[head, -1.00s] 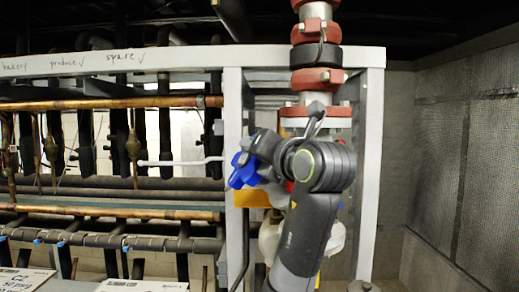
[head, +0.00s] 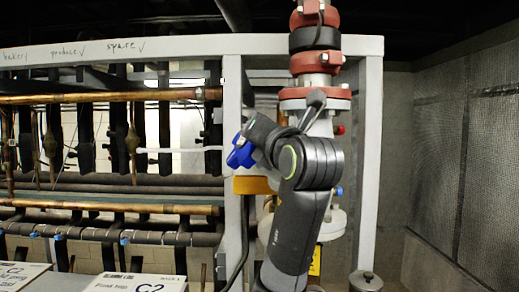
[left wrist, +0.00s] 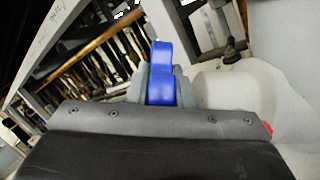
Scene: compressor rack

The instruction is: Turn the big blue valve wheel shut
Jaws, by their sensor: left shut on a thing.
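The blue valve wheel (head: 240,154) is in the head view, beside the rack's grey upright and just above a yellow-orange part. Only some of its rim shows; my wrist hides the rest. In the left wrist view, a section of the blue wheel (left wrist: 161,80) stands between the two grey fingers of my left gripper (left wrist: 160,88). The fingers are shut on it, one on each side. In the head view my arm covers the fingertips. My right gripper is in neither view.
A grey upright (head: 233,120) stands close to the wheel. A vertical pipe with red flanges (head: 316,98) rises behind my arm. Copper pipes (head: 110,97) run across the rack at the left. A mesh-covered wall (head: 465,140) closes off the right side.

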